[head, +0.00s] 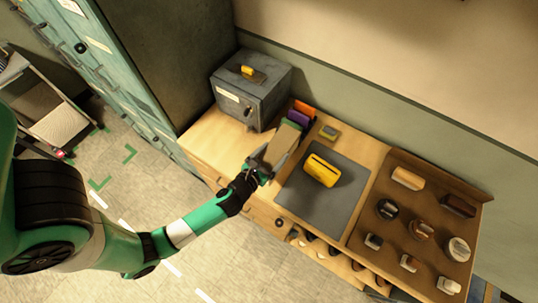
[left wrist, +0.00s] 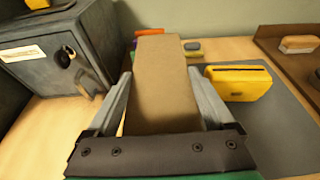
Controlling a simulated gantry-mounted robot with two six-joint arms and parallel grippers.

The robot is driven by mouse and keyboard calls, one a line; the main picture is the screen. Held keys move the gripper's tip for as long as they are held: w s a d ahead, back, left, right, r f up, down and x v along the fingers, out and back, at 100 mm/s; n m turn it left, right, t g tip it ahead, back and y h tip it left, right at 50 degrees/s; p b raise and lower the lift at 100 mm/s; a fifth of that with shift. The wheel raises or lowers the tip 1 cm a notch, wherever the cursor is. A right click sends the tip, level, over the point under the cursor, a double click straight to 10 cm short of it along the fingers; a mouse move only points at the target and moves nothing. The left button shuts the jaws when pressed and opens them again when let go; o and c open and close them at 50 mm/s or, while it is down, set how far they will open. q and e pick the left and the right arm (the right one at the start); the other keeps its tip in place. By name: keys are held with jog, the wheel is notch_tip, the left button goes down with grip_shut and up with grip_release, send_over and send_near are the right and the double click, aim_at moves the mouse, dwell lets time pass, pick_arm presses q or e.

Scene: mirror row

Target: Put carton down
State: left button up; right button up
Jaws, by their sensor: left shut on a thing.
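The carton (head: 284,139) is a plain tan box. It also shows in the left wrist view (left wrist: 162,80), standing between the two grey fingers. My left gripper (head: 273,157) is shut on it, one finger along each side, over the wooden worktop between the grey safe and the dark mat. The carton's lower end is hidden by the gripper, and I cannot tell whether it touches the worktop. My right gripper is in neither view.
A grey safe (head: 262,97) stands left of the carton. A yellow case (head: 321,170) sits on the dark mat (head: 310,205). A brown tray (head: 448,240) holds several items at right.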

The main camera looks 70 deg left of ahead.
pick_arm(q)
jog(key=a+f, duration=0.2)
jog(key=f, duration=0.1)
jog(key=shift+s+a+f, duration=0.25)
jog(key=shift+s+a, duration=0.05)
jog(key=shift+a, duration=0.1)
notch_tip(320, 180, down, 3)
jog(key=b, duration=0.3)
jog(key=shift+f, duration=0.15)
jog(key=o, duration=1.4)
